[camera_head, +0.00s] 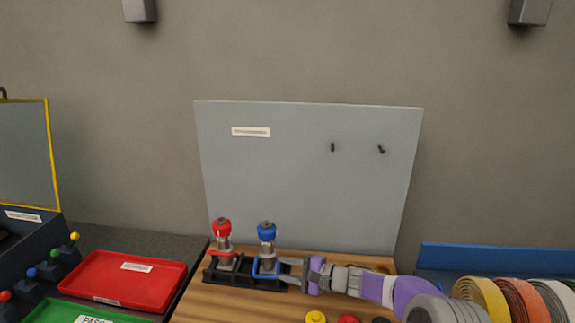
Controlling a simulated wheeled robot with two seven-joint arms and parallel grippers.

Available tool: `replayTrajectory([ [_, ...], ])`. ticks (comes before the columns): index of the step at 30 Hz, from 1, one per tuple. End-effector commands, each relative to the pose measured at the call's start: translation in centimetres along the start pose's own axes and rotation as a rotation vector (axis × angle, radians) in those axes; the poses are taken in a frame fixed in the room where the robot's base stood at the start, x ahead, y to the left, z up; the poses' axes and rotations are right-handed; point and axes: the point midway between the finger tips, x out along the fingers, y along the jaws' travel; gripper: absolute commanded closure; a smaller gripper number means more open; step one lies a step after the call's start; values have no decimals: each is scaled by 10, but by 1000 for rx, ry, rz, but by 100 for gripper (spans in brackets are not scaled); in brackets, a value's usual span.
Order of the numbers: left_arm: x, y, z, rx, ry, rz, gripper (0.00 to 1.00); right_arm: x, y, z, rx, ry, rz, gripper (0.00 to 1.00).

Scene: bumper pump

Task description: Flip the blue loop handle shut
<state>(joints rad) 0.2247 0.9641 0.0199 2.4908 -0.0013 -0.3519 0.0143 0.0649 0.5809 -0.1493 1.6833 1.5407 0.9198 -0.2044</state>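The blue loop handle (257,270) is at the base of the pump with the blue cap (267,231), on a black base at the wooden table's back edge. The loop appears low, around the pump's foot. A matching pump with a red cap (222,227) and a red loop stands to its left. My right gripper (283,268) reaches in from the right, its fingertips right beside the blue loop's right side. Contact and the finger gap are too small to tell. My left gripper is not in view.
A grey panel (300,180) with two black pegs stands behind the pumps. A red tray (125,281) and a green tray (75,313) lie at left. Yellow, red and black round pieces (316,317) sit at the front. Tape rolls (480,296) and a blue rail (490,258) are at right.

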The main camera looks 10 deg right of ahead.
Motion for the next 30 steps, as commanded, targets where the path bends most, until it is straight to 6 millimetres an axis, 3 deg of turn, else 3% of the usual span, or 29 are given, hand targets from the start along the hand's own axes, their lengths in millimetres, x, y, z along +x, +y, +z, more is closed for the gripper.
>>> replayTrajectory([
  [1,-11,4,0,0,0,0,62,-2,-10,6,0,0,0,62],
  [30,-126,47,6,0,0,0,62,-28,-112,69,1,0,0,62],
])
